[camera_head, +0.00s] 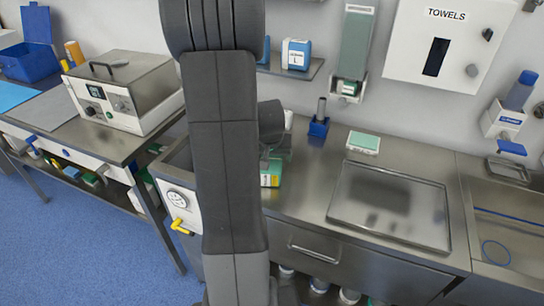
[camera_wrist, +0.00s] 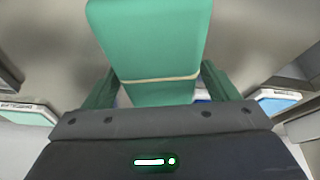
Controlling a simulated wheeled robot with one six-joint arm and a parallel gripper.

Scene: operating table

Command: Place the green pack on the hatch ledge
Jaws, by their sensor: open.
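A green pack (camera_wrist: 150,45) with a tan band around it fills the upper middle of the wrist view. My gripper (camera_wrist: 160,85) is open, with one finger on each side of the pack's near end. I cannot tell whether the fingers touch it. In the head view my gripper (camera_head: 276,150) is low over the steel counter, mostly behind my arm. A green and white box (camera_head: 271,180) with a yellow mark shows just below it, partly hidden. I cannot tell whether this is the same pack. I cannot clearly make out the hatch ledge.
A green-topped white box (camera_head: 363,142), a blue holder (camera_head: 318,128) and a steel tray (camera_head: 345,215) are on the counter. A wall shelf (camera_head: 312,70) holds blue and white boxes. A towel cabinet (camera_head: 445,75) and a dispenser (camera_head: 355,45) hang on the wall. A steel sterilizer (camera_head: 140,100) stands left.

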